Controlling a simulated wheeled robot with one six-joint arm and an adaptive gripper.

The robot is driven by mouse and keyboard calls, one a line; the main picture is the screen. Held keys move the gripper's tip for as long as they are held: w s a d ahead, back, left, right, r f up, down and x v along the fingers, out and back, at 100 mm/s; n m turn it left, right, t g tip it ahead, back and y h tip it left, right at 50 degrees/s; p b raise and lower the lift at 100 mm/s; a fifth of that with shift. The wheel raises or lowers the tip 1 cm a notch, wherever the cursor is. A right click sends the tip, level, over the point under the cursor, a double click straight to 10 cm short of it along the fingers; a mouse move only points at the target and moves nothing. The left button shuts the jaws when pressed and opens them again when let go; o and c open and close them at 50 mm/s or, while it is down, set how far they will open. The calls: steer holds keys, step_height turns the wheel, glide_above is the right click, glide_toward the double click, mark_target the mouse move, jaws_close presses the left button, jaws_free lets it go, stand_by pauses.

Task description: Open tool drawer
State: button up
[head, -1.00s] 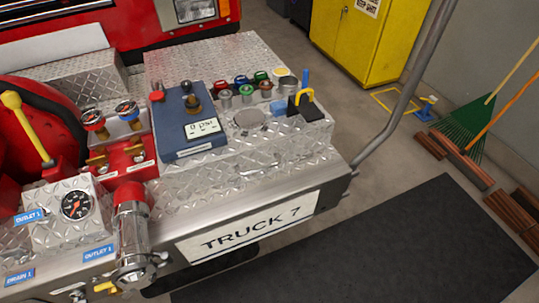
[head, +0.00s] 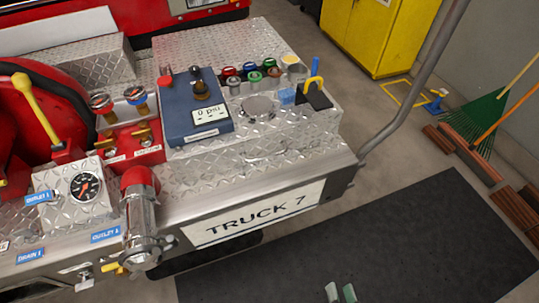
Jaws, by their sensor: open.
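My gripper (head: 340,293) shows only as two pale green fingertips at the bottom edge of the head view, apart from each other with nothing seen between them. They appear in front of the dark mat, away from the truck's bumper. The rest of my gripper is out of frame. I cannot make out any tool drawer or drawer handle in this view. The truck's bumper (head: 185,212) carries a "TRUCK 7" plate (head: 255,214) on its front face.
On the bumper stand a blue pressure box (head: 190,125), a red-capped outlet pipe (head: 140,215), gauges and several coloured caps. A grey rail (head: 415,85) rises at its right end. A yellow cabinet (head: 375,35), a rake (head: 478,122) and bricks are behind. The dark mat (head: 420,235) is clear.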

steer(key=w+a+f+m+y, duration=0.1)
steer(key=w+a+f+m, duration=0.15)
steer(key=w, duration=0.65)
steer(key=m+y, duration=0.3)
steer(key=m, duration=0.4)
glide_toward(269, 155)
steer(key=x, duration=1)
steer(key=shift+f, duration=0.35)
jaws_close()
